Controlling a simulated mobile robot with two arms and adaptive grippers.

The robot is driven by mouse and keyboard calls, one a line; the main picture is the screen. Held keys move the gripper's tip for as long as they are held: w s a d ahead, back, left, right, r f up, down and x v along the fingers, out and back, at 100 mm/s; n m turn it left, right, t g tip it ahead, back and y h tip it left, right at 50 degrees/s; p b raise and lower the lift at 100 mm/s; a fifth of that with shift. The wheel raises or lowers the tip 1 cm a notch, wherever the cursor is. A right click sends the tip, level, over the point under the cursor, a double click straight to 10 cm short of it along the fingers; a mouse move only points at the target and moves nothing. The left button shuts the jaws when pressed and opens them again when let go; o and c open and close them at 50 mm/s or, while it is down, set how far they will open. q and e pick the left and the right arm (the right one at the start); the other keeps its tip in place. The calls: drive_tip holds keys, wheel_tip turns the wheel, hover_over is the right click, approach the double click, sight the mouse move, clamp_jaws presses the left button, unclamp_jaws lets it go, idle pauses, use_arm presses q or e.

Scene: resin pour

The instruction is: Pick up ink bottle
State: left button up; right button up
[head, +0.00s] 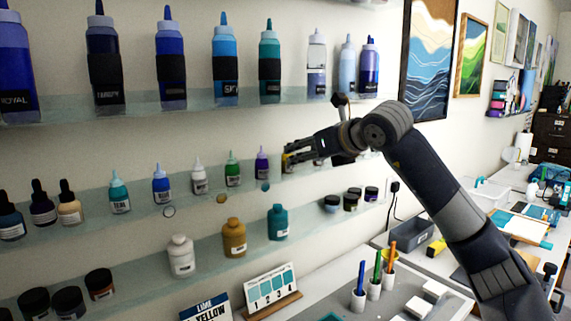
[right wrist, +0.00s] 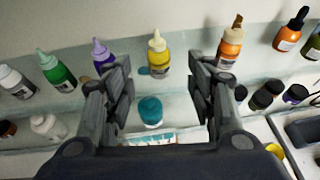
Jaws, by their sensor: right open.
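Small ink bottles with pointed caps stand in a row on the middle glass shelf; I cannot tell which one the task means. An orange bottle (right wrist: 231,47) stands right of the right finger. The purple bottle (right wrist: 103,58) is partly behind the left finger. The head view mostly hides the yellow bottle. My left gripper is out of view.
Green (head: 233,171), white (head: 199,180) and blue (head: 161,186) bottles stand further left on that shelf. A teal jar (head: 278,223) is on the lower shelf. Tall bottles fill the upper shelf (head: 205,101). Pens in cups (head: 374,289) stand on the bench.

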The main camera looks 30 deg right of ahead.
drive_tip(key=p+x, duration=0.1)
drive_tip(key=x, duration=0.3)
drive_tip(key=shift+w+a+f+p, duration=0.1)
drive_tip(key=shift+w+f+p, duration=0.05)
drive_tip(key=shift+w+p, duration=0.25)
drive_tip(key=p+x, duration=0.2)
drive_tip(key=x, duration=0.2)
drive_tip(key=shift+w+f, duration=0.1)
drive_tip(key=shift+f, duration=0.15)
drive_tip(key=c, duration=1.1)
